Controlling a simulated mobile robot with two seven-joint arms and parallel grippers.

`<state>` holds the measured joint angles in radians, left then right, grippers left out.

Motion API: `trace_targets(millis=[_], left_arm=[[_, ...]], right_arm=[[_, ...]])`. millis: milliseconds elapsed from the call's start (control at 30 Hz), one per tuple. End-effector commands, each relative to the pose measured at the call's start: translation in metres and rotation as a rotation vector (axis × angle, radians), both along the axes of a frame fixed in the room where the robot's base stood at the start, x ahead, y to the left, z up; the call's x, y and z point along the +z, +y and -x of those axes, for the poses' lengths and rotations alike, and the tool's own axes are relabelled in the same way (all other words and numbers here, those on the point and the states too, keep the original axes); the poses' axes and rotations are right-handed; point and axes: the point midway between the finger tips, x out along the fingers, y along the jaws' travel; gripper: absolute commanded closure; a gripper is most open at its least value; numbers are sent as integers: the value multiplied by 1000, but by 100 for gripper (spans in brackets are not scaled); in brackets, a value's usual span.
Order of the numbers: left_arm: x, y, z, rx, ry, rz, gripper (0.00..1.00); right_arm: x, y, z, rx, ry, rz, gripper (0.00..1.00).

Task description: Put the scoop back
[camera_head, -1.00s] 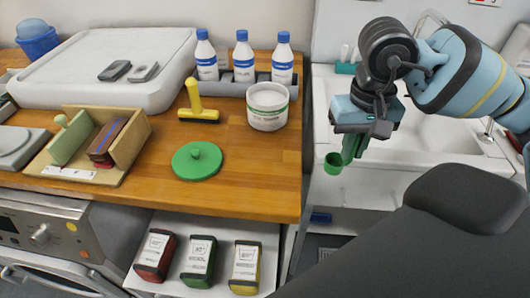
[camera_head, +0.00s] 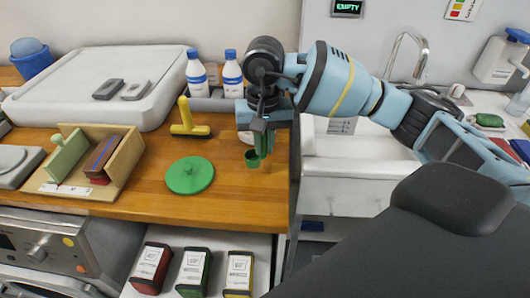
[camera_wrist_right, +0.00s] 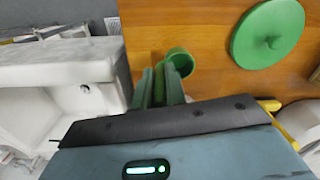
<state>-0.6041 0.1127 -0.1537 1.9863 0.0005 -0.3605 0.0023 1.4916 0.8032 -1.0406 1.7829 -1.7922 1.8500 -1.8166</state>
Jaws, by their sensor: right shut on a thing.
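My right gripper (camera_head: 266,136) is shut on the green scoop and holds it above the right part of the wooden counter. The scoop's small cup (camera_head: 252,159) hangs below and left of the jaws; the cup also shows in the right wrist view (camera_wrist_right: 181,61). The white tub (camera_head: 245,137) is mostly hidden behind my gripper, so I cannot tell how far the scoop is from it. The round green lid (camera_head: 190,176) lies on the counter left of the scoop, and also shows in the wrist view (camera_wrist_right: 267,34). My left gripper is not in view.
A yellow-handled tool (camera_head: 188,125) stands behind the lid. Blue-capped bottles (camera_head: 231,72) stand at the back. A wooden holder (camera_head: 90,165) and a white tray (camera_head: 100,85) are on the left. The sink (camera_head: 350,155) is right of the counter edge.

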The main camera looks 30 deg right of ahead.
Motion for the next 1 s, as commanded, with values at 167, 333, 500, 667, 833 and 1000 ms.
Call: trace_targets(millis=[167,333,500,667,833,1000], left_arm=[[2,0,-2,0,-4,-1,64],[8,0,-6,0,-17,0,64],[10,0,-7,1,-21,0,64],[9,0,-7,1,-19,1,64],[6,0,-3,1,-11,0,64],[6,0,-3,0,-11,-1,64]], right_arm=[[-5,0,1,0,1,0,100],[-26,-1,1,0,3,1,100],[-35,-1,0,0,-1,0,100],[-36,-1,1,0,0,0,100],[-40,-1,1,0,1,0,86],[-39,-1,1,0,0,0,65]])
